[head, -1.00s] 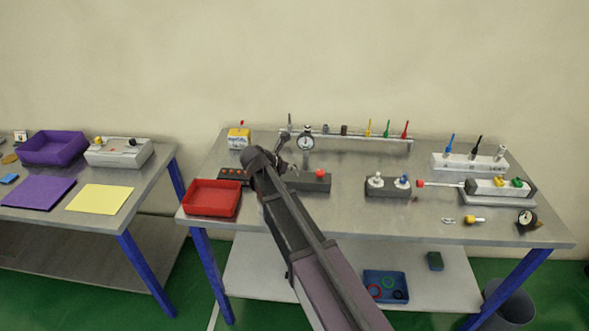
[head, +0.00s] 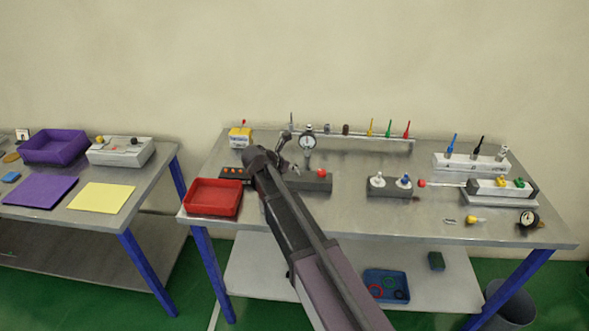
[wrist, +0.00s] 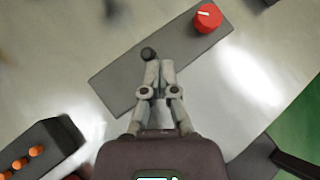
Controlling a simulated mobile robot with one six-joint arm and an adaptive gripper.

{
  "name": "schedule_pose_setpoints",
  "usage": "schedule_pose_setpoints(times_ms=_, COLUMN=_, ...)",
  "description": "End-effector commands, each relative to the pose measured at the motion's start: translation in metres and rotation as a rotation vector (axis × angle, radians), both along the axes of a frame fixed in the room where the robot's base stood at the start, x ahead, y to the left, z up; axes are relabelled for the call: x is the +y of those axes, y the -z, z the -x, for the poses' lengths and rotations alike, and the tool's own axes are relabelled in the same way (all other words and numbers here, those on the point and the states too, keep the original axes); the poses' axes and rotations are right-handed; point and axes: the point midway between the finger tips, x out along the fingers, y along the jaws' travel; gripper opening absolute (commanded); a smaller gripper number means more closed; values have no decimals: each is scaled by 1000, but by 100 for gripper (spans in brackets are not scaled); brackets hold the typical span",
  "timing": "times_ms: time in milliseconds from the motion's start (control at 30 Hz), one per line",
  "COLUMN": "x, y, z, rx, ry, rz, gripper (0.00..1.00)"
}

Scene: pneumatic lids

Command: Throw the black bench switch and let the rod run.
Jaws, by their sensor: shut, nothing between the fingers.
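In the wrist view a dark grey block (wrist: 185,45) lies slantwise on the bench, with a black round knob (wrist: 148,53) and a red knob (wrist: 208,18). The black knob looks like the black bench switch. My gripper (wrist: 160,64) is shut and empty over the block. Its fingertips are right beside the black knob; I cannot tell if they touch it. In the head view the block (head: 315,184) is partly behind my arm, and the black knob is hidden. A rod with a red tip (head: 422,183) sticks out leftward from the cylinder unit (head: 488,187) at right.
A block with orange buttons (wrist: 22,160) lies left of my gripper. The bench front middle is clear.

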Motion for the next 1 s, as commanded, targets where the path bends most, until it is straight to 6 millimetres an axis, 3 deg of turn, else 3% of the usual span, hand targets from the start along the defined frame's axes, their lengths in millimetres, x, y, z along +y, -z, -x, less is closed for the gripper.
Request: schedule_pose_setpoints(times_ms=1000, x=2, y=-16, z=0, rx=-1, ry=-2, rz=0, gripper=0)
